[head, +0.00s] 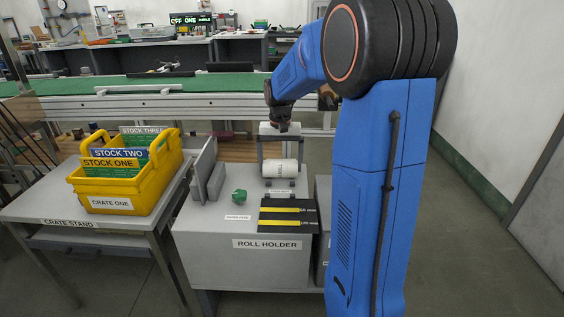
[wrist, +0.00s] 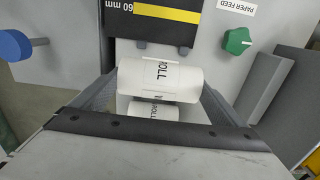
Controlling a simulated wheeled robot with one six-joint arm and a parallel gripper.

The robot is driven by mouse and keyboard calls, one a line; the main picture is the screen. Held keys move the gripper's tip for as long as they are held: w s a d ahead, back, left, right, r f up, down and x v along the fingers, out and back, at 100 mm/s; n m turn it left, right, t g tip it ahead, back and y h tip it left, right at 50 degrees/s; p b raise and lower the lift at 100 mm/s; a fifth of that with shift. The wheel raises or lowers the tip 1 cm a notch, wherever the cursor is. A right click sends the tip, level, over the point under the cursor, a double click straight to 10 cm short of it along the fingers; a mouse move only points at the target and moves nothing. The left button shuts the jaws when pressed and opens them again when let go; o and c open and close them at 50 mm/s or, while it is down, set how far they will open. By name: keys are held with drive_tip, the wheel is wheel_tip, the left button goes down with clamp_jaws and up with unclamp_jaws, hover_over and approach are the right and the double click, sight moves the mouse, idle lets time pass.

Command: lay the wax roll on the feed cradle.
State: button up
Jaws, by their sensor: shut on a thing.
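My gripper (wrist: 155,90) is shut on a white roll (wrist: 160,80), a finger at each end. Only "ROLL" is readable on its label. In the head view this roll (head: 280,168) lies level between the dark fingers, above the far part of the roll holder (head: 215,255). A second, smaller-looking white roll (wrist: 152,112) shows just below the held one in the wrist view, partly covered by it. Two small dark brackets (wrist: 140,44) stand beside the held roll, by the striped plate; I cannot tell whether they belong to the feed cradle. Contact beneath the roll is hidden.
A black and yellow striped plate (head: 287,215) lies nearer me on the roll holder. A green knob (head: 239,196) and upright grey plates (head: 205,172) stand left. A yellow crate (head: 125,200) sits on the crate stand (head: 35,208). A blue knob (wrist: 14,45) shows in the wrist view.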

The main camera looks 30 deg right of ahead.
sight(280, 163)
drive_tip(key=shift+a+f, duration=0.1)
drive_tip(key=shift+f, duration=3.2)
drive_tip(key=o, duration=0.9)
wheel_tip(280, 163, up, 17)
drive_tip(key=shift+f, duration=0.2)
drive_tip(key=shift+r, duration=0.4)
drive_tip(key=shift+s, duration=0.1)
